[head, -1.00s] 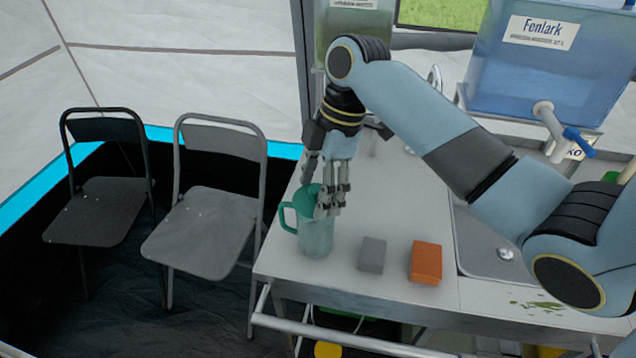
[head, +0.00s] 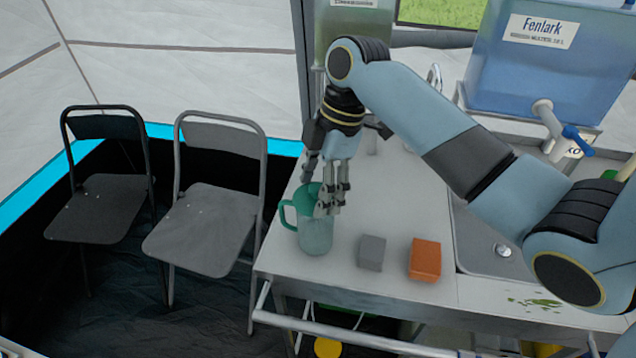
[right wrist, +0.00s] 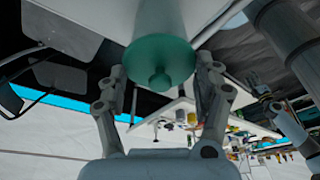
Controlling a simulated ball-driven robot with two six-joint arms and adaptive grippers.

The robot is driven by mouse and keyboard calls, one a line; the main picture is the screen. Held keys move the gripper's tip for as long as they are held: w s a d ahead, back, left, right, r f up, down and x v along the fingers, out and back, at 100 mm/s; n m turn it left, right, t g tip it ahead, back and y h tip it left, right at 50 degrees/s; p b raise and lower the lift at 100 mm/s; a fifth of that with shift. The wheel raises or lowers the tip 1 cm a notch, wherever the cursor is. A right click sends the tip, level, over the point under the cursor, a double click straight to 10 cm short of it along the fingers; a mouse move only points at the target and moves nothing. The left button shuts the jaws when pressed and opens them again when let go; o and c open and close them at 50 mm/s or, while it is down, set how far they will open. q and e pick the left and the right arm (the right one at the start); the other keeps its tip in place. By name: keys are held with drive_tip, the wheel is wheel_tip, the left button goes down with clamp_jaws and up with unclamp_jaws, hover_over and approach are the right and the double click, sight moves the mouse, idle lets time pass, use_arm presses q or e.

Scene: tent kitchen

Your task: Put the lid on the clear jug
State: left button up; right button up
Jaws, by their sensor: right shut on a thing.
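The clear jug (head: 316,238) stands upright near the left end of the counter, its green handle to the left. The green lid (head: 307,196) is at the jug's mouth. In the right wrist view the lid (right wrist: 158,62) shows as a disc with a round knob, in line with the jug body (right wrist: 159,18). My right gripper (head: 330,207) reaches down from above and is shut on the lid, one finger at each side of its rim. I cannot tell whether the lid is fully seated. A small dark hand-like shape (right wrist: 262,90) may be my left gripper; its jaws are unclear.
A grey block (head: 371,253) and an orange block (head: 425,260) stand right of the jug. Beyond them are the sink (head: 490,250) and a blue water tank (head: 545,70). Two folding chairs (head: 205,230) stand left of the counter (head: 390,200). Counter behind the blocks is clear.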

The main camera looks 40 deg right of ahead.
drive_tip(key=shift+f+p, duration=0.15)
drive_tip(key=shift+p, duration=0.9)
idle(1.7)
idle(0.3)
drive_tip(key=o, duration=1)
wheel_tip(320, 180, up, 5)
drive_tip(key=p, duration=0.4)
drive_tip(key=shift+f+p, duration=0.15)
drive_tip(key=shift+p, duration=0.25)
drive_tip(key=shift+r, duration=1.15)
drive_tip(key=shift+c, duration=0.3)
